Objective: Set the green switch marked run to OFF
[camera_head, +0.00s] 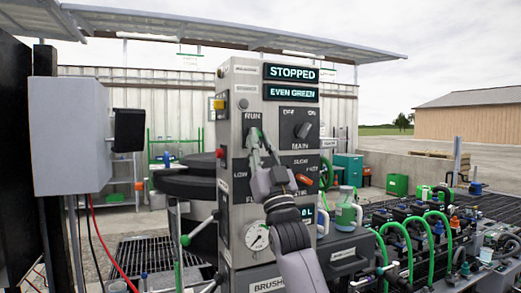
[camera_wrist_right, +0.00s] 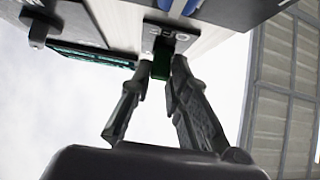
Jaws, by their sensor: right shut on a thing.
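The green switch (camera_head: 258,132) sits under the RUN label on the grey control column (camera_head: 240,85), mostly hidden by my fingers in the head view. My right gripper (camera_head: 263,148) is at the switch, its fingers shut on it. The switch's exact position is hard to tell. My left gripper is not in view.
The display (camera_head: 291,73) reads STOPPED, with EVEN GREEN below. A MAIN knob (camera_head: 303,130) is right of the switch. An orange handle (camera_head: 304,180) and a gauge (camera_head: 257,237) lie near my right arm. A grey box (camera_head: 70,135) stands left; green hoses (camera_head: 400,245) run at right.

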